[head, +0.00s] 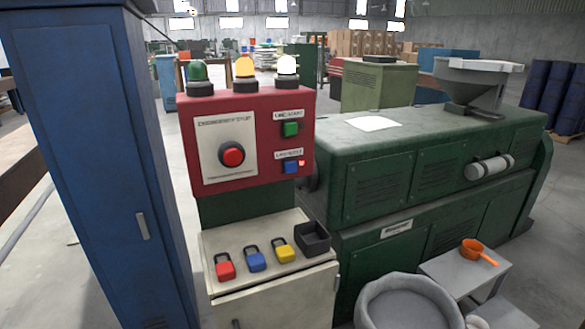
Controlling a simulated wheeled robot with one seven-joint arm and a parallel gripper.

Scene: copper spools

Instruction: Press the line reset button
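A red control box (247,184) stands on a green post above a pale cabinet, left of centre in the head view. The blue button (290,167) sits low on its right side under a small label that seems to read line reset. A large round red emergency stop button (232,154) is on a pale plate to the left. My gripper is not in view.
Red, blue and yellow padlocks (255,258) and a dark open tray (312,238) are on the cabinet top (235,237). A tall blue locker (85,150) stands close at left. A green machine (410,165) is at right. A grey bin (405,302) is in front.

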